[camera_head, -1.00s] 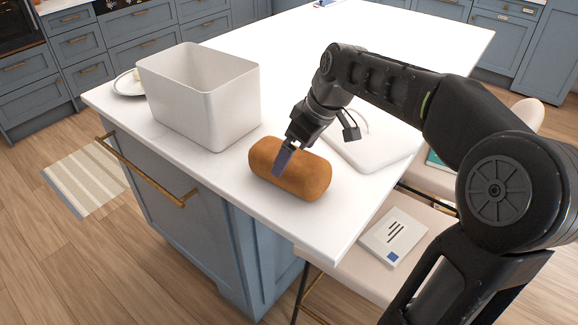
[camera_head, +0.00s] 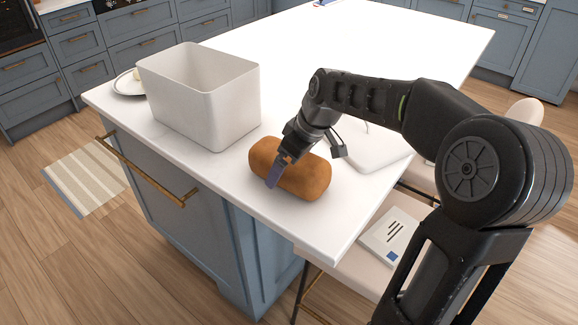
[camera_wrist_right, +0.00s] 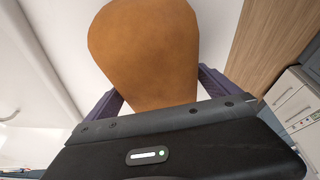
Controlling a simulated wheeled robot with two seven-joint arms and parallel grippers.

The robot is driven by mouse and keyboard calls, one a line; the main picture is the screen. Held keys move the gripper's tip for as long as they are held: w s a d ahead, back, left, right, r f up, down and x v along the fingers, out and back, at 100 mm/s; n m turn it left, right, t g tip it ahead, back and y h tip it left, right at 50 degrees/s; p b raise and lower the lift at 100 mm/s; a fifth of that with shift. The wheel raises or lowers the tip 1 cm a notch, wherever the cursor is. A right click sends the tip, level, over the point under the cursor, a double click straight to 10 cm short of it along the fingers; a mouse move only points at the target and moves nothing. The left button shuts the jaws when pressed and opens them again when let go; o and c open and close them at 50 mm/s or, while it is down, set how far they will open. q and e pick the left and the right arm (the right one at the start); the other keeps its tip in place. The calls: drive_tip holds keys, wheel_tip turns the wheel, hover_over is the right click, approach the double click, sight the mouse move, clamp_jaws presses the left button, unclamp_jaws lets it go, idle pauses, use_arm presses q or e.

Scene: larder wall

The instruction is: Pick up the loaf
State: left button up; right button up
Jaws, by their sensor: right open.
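The brown loaf (camera_head: 306,177) lies on the white countertop near its front corner. It also fills the upper middle of the right wrist view (camera_wrist_right: 150,50). My right gripper (camera_head: 277,172) is at the loaf, with one finger showing in front of the loaf's near side. In the right wrist view the two purple-grey fingers (camera_wrist_right: 160,92) stand apart, one on each side of the loaf. I cannot tell whether they touch it. My left gripper is not in view.
A tall white open bin (camera_head: 208,118) stands behind and left of the loaf. A plate (camera_head: 128,84) is beside the bin, and a white board (camera_head: 375,150) lies to the right. A book (camera_head: 393,238) rests on a chair seat below the counter edge.

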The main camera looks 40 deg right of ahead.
drive_tip(key=shift+c, duration=0.3)
drive_tip(key=c, duration=1.7)
